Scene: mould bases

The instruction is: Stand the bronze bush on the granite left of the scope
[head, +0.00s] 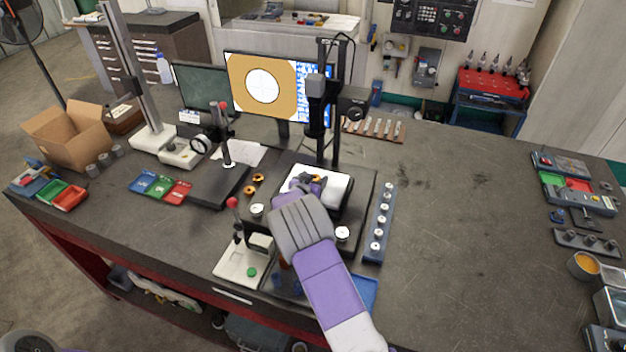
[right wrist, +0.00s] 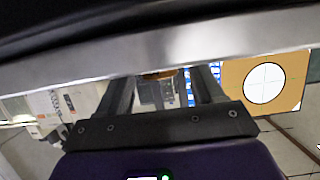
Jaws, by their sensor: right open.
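The scope (head: 318,115) stands mid-table with a bright white stage (head: 338,190) on its dark base. A bronze bush (head: 316,178) shows as a small orange patch on the stage, mostly hidden by my right gripper (head: 308,184). In the right wrist view, a bronze edge of it (right wrist: 160,74) lies between my open fingers (right wrist: 160,95); I cannot tell whether they touch it. Two more bronze rings (head: 258,178) sit on the dark surface left of the stage. A dark granite plate (head: 213,188) with a gauge stand lies further left. My left gripper is not in view.
A monitor (head: 262,85) showing a white circle on orange stands behind. A blue rail (head: 380,225) of several round pieces lies right of the scope. Green, blue and red trays (head: 160,186) lie left. A small red-knobbed stand (head: 240,262) is in front.

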